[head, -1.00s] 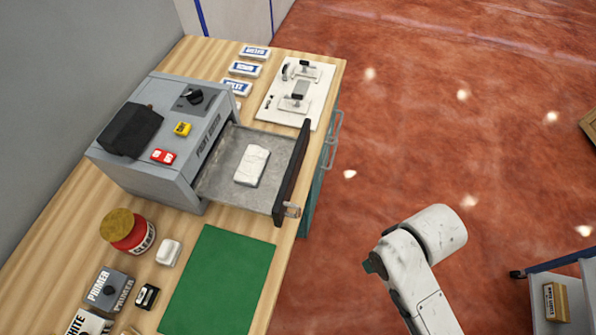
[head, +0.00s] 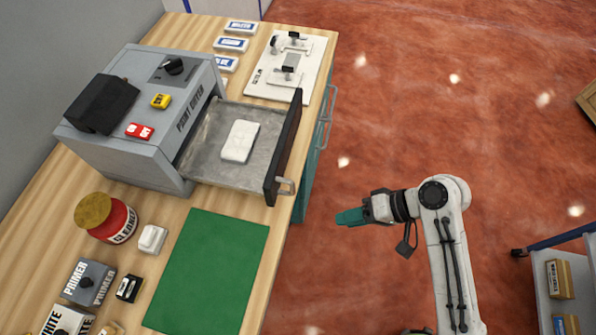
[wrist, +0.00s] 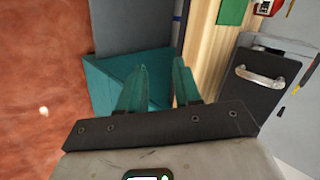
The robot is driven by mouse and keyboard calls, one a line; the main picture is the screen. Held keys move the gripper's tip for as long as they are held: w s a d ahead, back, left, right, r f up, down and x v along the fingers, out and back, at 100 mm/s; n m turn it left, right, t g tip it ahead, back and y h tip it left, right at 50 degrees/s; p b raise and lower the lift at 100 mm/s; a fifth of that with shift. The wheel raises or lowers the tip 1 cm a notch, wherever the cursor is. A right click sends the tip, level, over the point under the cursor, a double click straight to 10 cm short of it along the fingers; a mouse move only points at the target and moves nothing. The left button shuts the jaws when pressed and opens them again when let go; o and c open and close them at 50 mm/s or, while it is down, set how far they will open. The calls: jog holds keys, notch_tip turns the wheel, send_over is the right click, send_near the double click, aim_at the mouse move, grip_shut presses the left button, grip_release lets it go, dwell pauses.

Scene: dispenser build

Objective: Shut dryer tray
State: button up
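The grey paint dryer (head: 135,160) stands on the wooden bench. Its metal tray (head: 205,150) is pulled out to the right, with a white block (head: 240,141) lying in it. The tray has a dark front panel (head: 283,150) with a metal handle (head: 286,187) at its near end. In the wrist view the dark front and its handle (wrist: 260,76) are at the right. My gripper (head: 340,217) is right of the tray front, beyond the bench edge and apart from the handle. In the wrist view its teal fingers (wrist: 160,78) are apart with nothing between them.
A green mat (head: 210,265) lies in front of the dryer. A red jar (head: 112,221) and a primer box (head: 88,282) are at the left. A white fixture board (head: 298,70) lies behind the tray. The floor right of the bench is open; a cart (head: 560,270) stands far right.

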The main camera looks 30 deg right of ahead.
aim_at(216, 155)
jog(key=w+m+t+y+b, duration=0.1)
jog(key=w+d+r+t+y+b, duration=0.1)
jog(key=w+t, duration=0.1)
jog(key=shift+d+m+y, duration=0.2)
jog(key=shift+m+y, duration=0.1)
jog(key=shift+m, duration=0.1)
jog(key=shift+c, duration=1.4)
jog(key=d+r+t, duration=0.1)
jog(key=w+d+r+m+t+y+b, duration=0.1)
jog(key=r+t, duration=0.1)
jog(key=w+d+r+m+t+y+b, duration=0.1)
jog(key=r, duration=0.1)
jog(key=shift+d+r+t, duration=0.1)
jog(key=shift+r+t, duration=0.05)
jog(key=shift+t, duration=0.15)
grip_shut()
jog(key=p+x, duration=0.2)
jog(key=x, duration=1.1)
jog(key=shift+w+a+r, duration=0.15)
jog(key=shift+w+a, duration=0.05)
jog(key=shift+a, duration=0.2)
jog(key=b+x, duration=0.2)
jog(key=x, duration=1.8)
jog(key=shift+a+r, duration=0.1)
jog(key=shift+a, duration=0.05)
jog(key=shift+w+a+r, duration=0.1)
jog(key=shift+r, duration=0.1)
jog(key=shift+a, duration=0.1)
jog(key=shift+b, duration=0.3)
